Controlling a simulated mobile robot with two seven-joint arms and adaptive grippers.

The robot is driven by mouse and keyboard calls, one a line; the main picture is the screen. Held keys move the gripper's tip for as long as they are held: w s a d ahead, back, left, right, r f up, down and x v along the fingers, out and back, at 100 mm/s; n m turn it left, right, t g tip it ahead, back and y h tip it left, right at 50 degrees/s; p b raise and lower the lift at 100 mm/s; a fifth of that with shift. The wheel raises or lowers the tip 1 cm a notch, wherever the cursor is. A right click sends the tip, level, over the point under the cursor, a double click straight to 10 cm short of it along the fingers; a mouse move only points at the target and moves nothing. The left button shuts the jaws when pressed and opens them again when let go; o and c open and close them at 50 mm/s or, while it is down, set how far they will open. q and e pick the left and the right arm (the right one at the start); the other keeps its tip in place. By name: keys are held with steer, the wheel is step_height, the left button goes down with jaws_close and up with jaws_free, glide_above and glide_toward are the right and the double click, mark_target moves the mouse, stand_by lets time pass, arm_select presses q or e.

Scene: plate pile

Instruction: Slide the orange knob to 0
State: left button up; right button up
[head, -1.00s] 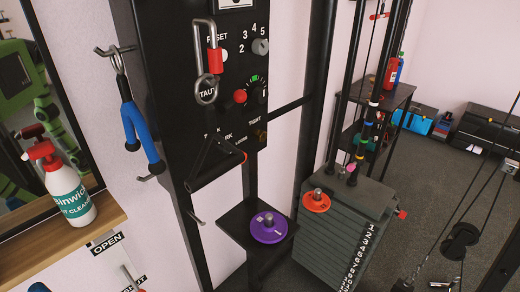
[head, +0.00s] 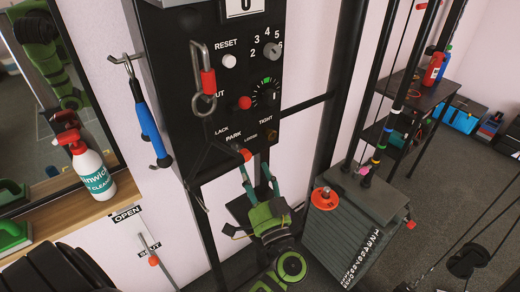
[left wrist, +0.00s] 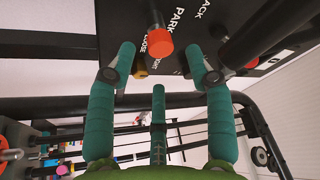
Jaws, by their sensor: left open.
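An orange-red knob (head: 246,155) stands out low on the black panel (head: 185,95), close to the LACK and PARK labels. It also shows in the left wrist view (left wrist: 159,43) as a short cylinder on a dark stem, between and beyond my fingers. My left gripper (head: 256,164), green with teal fingers, is open and empty just below the panel. In the left wrist view its fingertips (left wrist: 160,62) are spread either side of the knob, and I cannot tell whether they touch it. A counter (head: 242,6) above reads 0.
A carabiner (head: 203,75) and black strap hang in front of the panel. A red knob (head: 244,102), white knob (head: 229,61) and grey knob (head: 272,50) sit higher. An OPEN/SHUT lever (head: 154,261) is lower left.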

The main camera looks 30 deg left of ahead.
mark_target(245, 155)
arm_select(q)
steer(key=p+x, duration=0.1)
steer(key=x, duration=0.5)
steer(key=shift+w+a+r, duration=0.1)
steer(key=shift+w+a, duration=0.05)
steer(key=shift+a, duration=0.2)
arm_select(e)
steer(key=shift+a+r, duration=0.6)
steer(key=shift+r, duration=0.25)
arm_select(q)
steer(key=c, duration=1)
jaws_close()
arm_select(e)
steer(key=shift+d, duration=0.3)
